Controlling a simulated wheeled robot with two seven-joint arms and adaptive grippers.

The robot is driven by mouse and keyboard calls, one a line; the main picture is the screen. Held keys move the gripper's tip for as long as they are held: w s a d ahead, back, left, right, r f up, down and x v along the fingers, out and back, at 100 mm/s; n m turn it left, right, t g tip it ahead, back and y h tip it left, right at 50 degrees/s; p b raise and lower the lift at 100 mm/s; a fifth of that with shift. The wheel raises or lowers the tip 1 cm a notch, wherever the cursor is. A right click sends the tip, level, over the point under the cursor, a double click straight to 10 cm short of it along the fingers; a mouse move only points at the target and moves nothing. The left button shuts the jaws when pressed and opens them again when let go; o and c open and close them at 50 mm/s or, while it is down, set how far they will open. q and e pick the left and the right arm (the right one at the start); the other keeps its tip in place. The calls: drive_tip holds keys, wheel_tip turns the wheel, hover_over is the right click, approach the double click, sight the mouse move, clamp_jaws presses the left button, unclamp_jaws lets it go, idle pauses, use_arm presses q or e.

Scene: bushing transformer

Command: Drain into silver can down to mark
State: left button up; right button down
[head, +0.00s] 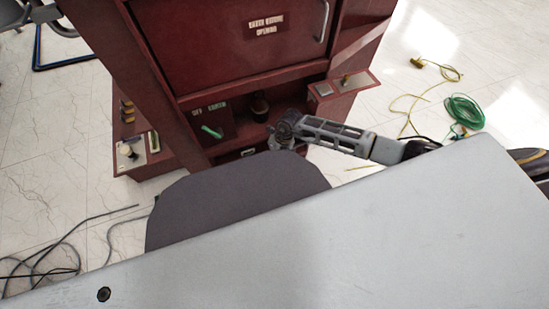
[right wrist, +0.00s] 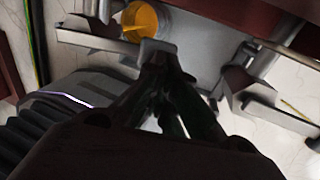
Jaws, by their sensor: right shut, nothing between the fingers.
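My right gripper (right wrist: 165,75) is shut and empty in the right wrist view. In the head view its arm comes in from the right, and the gripper (head: 285,132) is at the front of a dark red cabinet's lower recess. In the right wrist view a round vessel with orange-yellow contents (right wrist: 140,18) lies just beyond the fingertips, cut off by the top edge. I cannot tell whether it is the silver can, and no mark shows. A small dark rounded part (head: 260,104) sits in the recess in the head view. My left gripper is not in view.
The red cabinet (head: 240,55) has a closed door with a warning label and a handle. A green lever (head: 212,131) is at the recess's left. A side shelf (head: 343,86) holds a small brass part. Green hose (head: 464,111) and grey cables (head: 45,262) lie on the floor.

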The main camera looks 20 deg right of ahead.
drive_tip(key=shift+s+f, duration=0.1)
idle(0.6)
idle(0.6)
idle(0.4)
idle(0.6)
drive_tip(key=v, duration=1.2)
idle(0.8)
